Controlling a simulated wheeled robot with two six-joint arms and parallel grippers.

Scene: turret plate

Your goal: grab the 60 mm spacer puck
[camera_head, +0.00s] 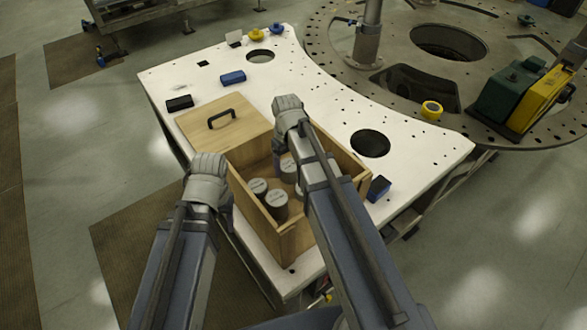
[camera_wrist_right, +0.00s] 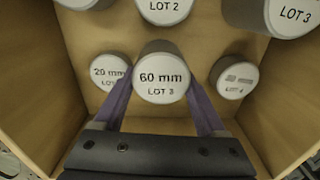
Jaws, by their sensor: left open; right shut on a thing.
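The 60 mm spacer puck (camera_wrist_right: 161,85) is a grey cylinder with a white top reading "60 mm LOT 3" in the right wrist view. My right gripper (camera_wrist_right: 161,100) has its two purple fingers on either side of it and is shut on it, inside the open wooden box (camera_head: 292,241). In the head view my right gripper (camera_head: 281,148) is over the box's far part, its fingertips partly hidden by my arm. My left gripper (camera_head: 229,200) is open and empty at the box's left side. Whether the puck is clear of the floor I cannot tell.
Other pucks stand in the box: a 20 mm one (camera_wrist_right: 109,72), one with a blurred label (camera_wrist_right: 236,79) and several more. The box walls are close around my right gripper. The lid with a black handle (camera_head: 222,120) lies behind the box. A blue block (camera_head: 378,188) sits to the right.

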